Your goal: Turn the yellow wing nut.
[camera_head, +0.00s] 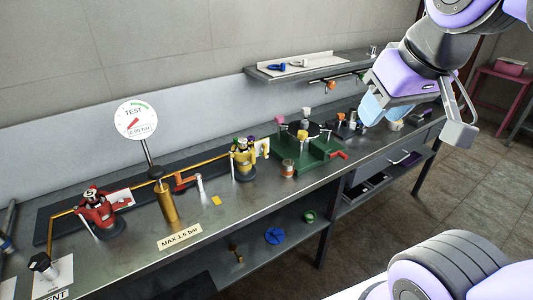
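A yellow valve-like fitting (243,160) stands on the bench left of the green fixture; it has a white handle and small coloured parts on top. My gripper (418,122) hangs at the upper right, in front of the bench's far end, well apart from the yellow fitting. A grey finger stands out alone on its right and a light-blue part shows at its left. The gap looks open and empty.
A round test gauge (136,119), a red fitting (97,210) and a brass cylinder (166,202) stand left on the bench. A green fixture (308,160) with several knobs sits right of the yellow fitting. A shelf (290,72) hangs behind. A "MAX 1.5 bar" sign (180,237) lies near the front edge.

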